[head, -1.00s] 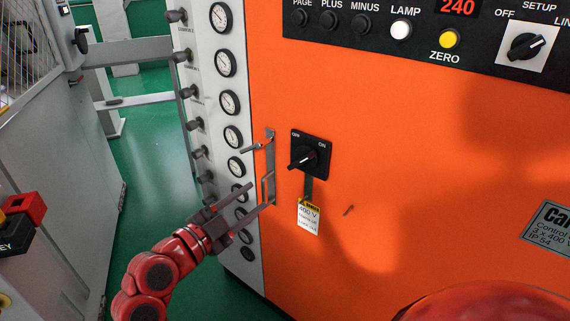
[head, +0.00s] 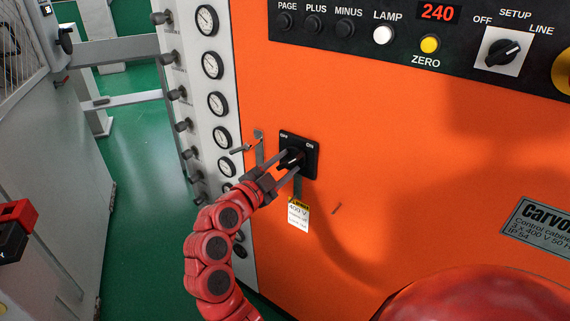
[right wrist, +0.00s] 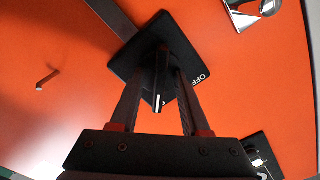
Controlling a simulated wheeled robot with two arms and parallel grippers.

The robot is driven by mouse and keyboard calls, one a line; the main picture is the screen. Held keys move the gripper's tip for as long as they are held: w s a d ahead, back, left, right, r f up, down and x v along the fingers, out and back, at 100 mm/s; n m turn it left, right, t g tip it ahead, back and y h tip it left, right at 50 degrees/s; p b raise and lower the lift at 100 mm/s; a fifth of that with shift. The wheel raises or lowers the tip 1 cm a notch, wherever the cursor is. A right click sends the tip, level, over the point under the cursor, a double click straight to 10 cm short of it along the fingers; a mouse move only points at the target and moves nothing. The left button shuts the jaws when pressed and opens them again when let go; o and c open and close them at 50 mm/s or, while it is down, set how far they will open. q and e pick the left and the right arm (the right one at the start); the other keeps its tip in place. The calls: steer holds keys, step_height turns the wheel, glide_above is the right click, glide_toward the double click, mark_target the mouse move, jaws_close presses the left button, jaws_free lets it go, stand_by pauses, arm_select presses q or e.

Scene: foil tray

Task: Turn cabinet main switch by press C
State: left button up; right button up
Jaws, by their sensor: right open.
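The main switch (head: 300,143) is a black square plate with OFF and ON marks and a dark knob, on the orange cabinet (head: 400,150). My right gripper (head: 288,162) is at the switch with its fingers reaching to the knob. In the right wrist view, the knob (right wrist: 160,75) with a white end mark lies between my two open fingers (right wrist: 156,90), with a gap visible on each side near the mark. Contact deeper in cannot be told. The OFF mark shows beside the right finger there. In the head view my fingers partly hide the knob. My left gripper is out of view.
A metal hasp (head: 259,148) stands just left of the switch. A 400 V tag (head: 298,214) hangs below it. Gauges (head: 213,65) line the pale panel at left. Above are buttons, a 240 display (head: 438,12) and a SETUP knob (head: 503,52).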

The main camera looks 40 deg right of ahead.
steer(key=shift+c, duration=0.2)
jaws_close()
